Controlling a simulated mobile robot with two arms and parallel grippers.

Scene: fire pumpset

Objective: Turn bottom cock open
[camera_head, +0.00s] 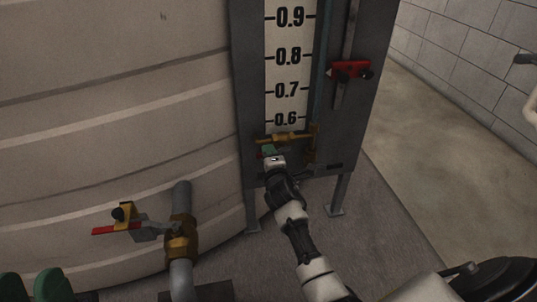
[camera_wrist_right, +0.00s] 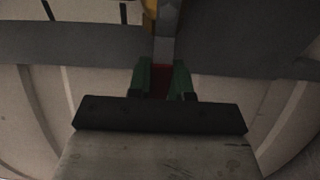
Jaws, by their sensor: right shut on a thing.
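The bottom cock is a small brass fitting (camera_head: 285,137) under the level gauge, below the 0.6 mark. In the head view my right gripper (camera_head: 268,151) is at the cock, its green fingers just below the brass. In the right wrist view the green fingers (camera_wrist_right: 162,80) are shut on a red piece (camera_wrist_right: 161,82), which looks like the cock's handle. A bit of the brass shows above it. The gripper hides most of the handle, so its exact angle is hard to tell. My left gripper's green fingers (camera_head: 32,286) show only in part at the lower left corner.
The gauge panel (camera_head: 245,100) stands on legs against a large pale ribbed tank (camera_head: 110,110). A red clamp or handle (camera_head: 350,70) sits at its right side. A brass valve with a red lever (camera_head: 116,230) stands on a pipe at lower left. Open floor lies right.

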